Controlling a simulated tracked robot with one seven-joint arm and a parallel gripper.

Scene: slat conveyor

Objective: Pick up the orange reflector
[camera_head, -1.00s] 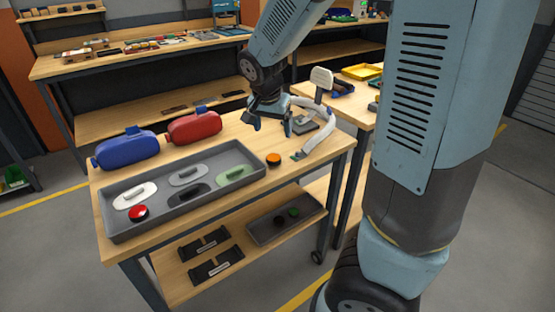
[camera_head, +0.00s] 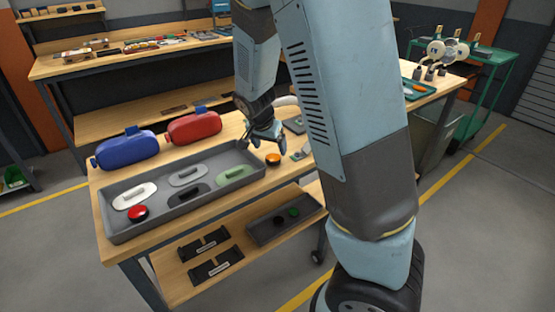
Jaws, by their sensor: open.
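The orange reflector (camera_head: 273,160) is a small round orange disc with a dark rim. It lies on the wooden bench top (camera_head: 262,178), just right of the grey tray. My gripper (camera_head: 262,145) is open and points down, above and slightly behind the reflector in the picture. The fingers look empty and apart from the reflector. How high they are above the bench is hard to tell.
The grey tray (camera_head: 112,235) holds a red reflector (camera_head: 138,213) and several oval plates. A blue pouch (camera_head: 125,150) and a red pouch (camera_head: 194,127) stand behind it. A white curved part (camera_head: 286,101) is partly hidden behind my arm.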

